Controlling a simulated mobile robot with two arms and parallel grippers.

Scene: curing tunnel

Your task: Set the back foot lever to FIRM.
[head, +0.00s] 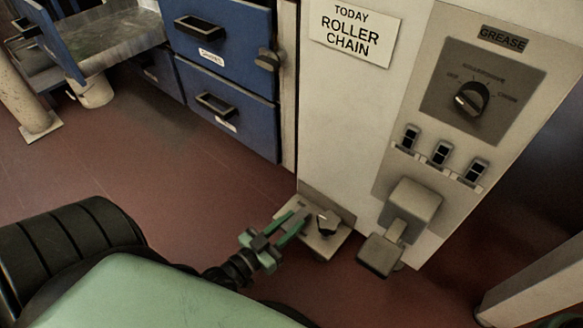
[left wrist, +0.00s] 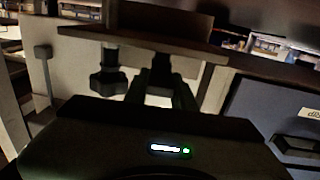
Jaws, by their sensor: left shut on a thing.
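A pale metal foot plate (head: 326,243) juts out low at the base of the cream cabinet. A dark knob-like lever with a light mark (head: 328,224) stands on its right side. My left gripper (head: 301,221) reaches in from the left with its green fingers over the plate's left part. It is shut on a dark lever, which I take as the back foot lever (left wrist: 162,66); the fingers mostly hide it. The left wrist view looks upside down and shows the plate (left wrist: 95,36) and the other knob (left wrist: 108,82) apart from the fingers. No FIRM marking is readable. My right gripper is out of view.
A pedal (head: 380,252) and a grey box (head: 413,205) sit right of the plate. Above are several switches and a GREASE dial (head: 471,98). Blue drawers (head: 228,110) stand behind at left. The red floor (head: 150,180) left of the plate is clear.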

